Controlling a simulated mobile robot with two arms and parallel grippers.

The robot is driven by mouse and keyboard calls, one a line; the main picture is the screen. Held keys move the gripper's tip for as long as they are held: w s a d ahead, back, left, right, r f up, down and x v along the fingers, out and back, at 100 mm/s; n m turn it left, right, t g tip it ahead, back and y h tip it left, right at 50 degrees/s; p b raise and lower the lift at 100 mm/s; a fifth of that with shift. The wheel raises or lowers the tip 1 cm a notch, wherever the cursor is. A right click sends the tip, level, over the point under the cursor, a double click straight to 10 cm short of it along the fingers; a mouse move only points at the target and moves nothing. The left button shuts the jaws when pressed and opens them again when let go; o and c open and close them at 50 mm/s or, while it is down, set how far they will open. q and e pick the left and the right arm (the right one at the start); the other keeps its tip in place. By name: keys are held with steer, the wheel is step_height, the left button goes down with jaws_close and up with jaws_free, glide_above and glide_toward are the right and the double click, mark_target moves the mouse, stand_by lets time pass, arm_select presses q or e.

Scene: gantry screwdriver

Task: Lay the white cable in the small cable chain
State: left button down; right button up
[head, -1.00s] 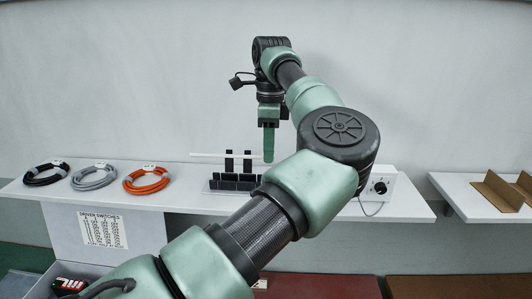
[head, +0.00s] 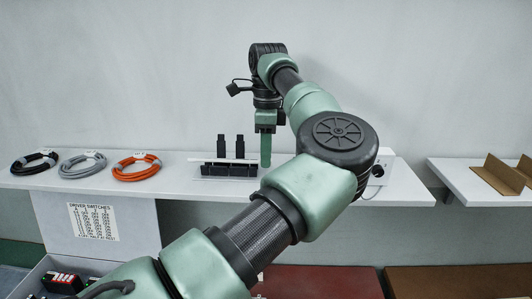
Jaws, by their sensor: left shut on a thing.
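The small cable chain (head: 229,171) is a black row of open links on the shelf at the middle, with two dark posts standing behind it. The white cable (head: 198,160) is a thin, straight, level white line along the top of the chain. I cannot tell whether it is inside the links or just above them. My left gripper (head: 265,162) points down at the chain's right end. It is shut on the white cable near its right end; the fingers hide the grip itself. My right gripper is not in view.
Black (head: 34,163), grey (head: 83,164) and orange (head: 137,166) cable coils lie on the shelf at the left. A white box with a knob (head: 377,170) is partly behind my arm. Brown angled pieces (head: 503,175) lie on the right shelf, past a gap.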

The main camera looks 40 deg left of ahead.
arm_select(q)
steer(key=c, duration=1.3)
jaws_free()
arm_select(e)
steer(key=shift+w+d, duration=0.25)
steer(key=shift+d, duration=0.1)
arm_select(q)
steer(key=shift+o, duration=0.2)
step_height(320, 180, up, 8)
steer(key=shift+f+b, duration=0.1)
steer(key=shift+b, duration=0.75)
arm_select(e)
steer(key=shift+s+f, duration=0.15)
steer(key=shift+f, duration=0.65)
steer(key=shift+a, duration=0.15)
arm_select(q)
steer(key=shift+d, duration=0.1)
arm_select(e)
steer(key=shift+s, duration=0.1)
